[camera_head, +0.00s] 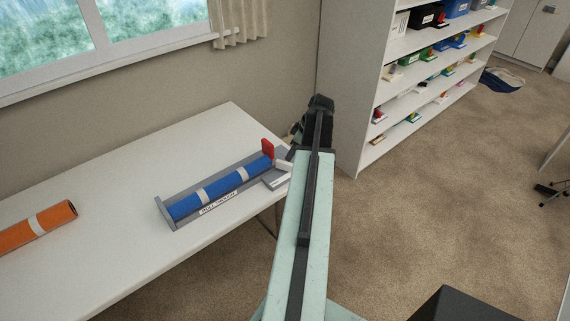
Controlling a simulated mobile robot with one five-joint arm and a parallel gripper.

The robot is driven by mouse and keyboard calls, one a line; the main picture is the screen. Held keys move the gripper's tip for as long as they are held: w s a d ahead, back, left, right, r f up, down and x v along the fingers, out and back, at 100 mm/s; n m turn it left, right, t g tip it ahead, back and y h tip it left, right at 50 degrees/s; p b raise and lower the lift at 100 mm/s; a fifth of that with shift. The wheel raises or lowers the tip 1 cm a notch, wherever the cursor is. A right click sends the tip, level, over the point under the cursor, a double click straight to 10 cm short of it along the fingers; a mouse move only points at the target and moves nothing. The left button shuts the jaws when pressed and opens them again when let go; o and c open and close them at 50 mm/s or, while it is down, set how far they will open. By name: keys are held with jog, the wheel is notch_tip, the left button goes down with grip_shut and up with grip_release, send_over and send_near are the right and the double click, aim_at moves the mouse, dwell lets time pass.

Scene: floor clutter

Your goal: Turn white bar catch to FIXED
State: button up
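A grey cradle (172,217) with a label on its front, apparently reading "ROLL CRADLE", lies on the white table. A blue roll (212,190) with two pale bands rests in it. A red upright piece (267,149) stands at the cradle's right end. The white bar catch (277,176) sits at the front right corner on a grey plate, close to the left side of my arm. Any FIXED marking is too small to read. My gripper (297,129) appears only as a dark part beyond the roll's right end, partly behind my arm. Its fingers cannot be made out.
An orange roll (38,225) with a pale band lies at the table's left. The white table (120,180) is otherwise clear. A white shelf (362,120) with bins and small objects stands at the right, beyond my arm. The carpet (430,200) is mostly open.

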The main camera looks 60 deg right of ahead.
aim_at(285, 162)
jog(key=b+x, duration=0.7)
jog(key=shift+f, duration=0.25)
jog(key=shift+w+a+f, duration=0.1)
jog(key=shift+w+f, duration=0.1)
jog(key=shift+f, duration=0.05)
jog(key=shift+r, duration=0.1)
grip_shut()
